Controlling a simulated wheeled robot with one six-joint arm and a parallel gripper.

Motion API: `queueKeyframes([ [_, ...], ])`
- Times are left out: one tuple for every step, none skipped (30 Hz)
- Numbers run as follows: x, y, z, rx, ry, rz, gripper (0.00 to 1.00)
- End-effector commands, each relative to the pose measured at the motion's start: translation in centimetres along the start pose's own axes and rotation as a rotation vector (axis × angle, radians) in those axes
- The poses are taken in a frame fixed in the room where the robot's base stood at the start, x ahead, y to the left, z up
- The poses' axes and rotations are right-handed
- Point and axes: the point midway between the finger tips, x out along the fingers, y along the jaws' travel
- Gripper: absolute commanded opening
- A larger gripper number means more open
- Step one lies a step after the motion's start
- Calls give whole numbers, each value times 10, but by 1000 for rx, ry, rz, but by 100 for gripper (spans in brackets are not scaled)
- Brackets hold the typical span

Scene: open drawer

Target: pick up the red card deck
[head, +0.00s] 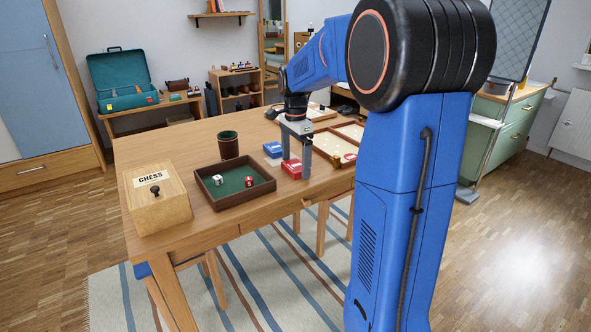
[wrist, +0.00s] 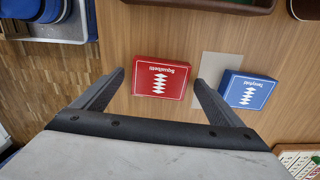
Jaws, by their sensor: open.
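The red card deck (wrist: 161,79) lies flat on the wooden table, its white-printed face up. In the head view the deck (head: 292,169) is partly covered by my gripper's fingers. My gripper (wrist: 155,85) is open in the wrist view, one finger on each side of the red deck, with gaps between fingers and deck. In the head view my gripper (head: 296,168) reaches down over the deck from above. Whether the fingertips are level with the deck or above it is hard to tell.
A blue card deck (wrist: 246,91) lies just right of the right finger, over a pale rectangle on the table. A dice tray (head: 234,184), a dice cup (head: 228,145), a chess box (head: 155,198) and a game board (head: 333,147) stand around. Bare wood surrounds the red deck's left.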

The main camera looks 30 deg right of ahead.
Motion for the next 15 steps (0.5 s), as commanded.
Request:
queueKeyframes([
  [2,0,0,0,0,0,91],
  [2,0,0,0,0,-1,91],
  [2,0,0,0,0,-1,91],
  [2,0,0,0,0,-1,91],
  [2,0,0,0,0,-1,91],
  [2,0,0,0,0,-1,91],
  [2,0,0,0,0,-1,91],
  [2,0,0,0,0,-1,86],
  [2,0,0,0,0,-1,76],
  [2,0,0,0,0,-1,69],
  [2,0,0,0,0,-1,62],
  [2,0,0,0,0,-1,52],
  [2,0,0,0,0,-1,45],
  [2,0,0,0,0,-1,45],
  [1,0,0,0,0,-1,45],
])
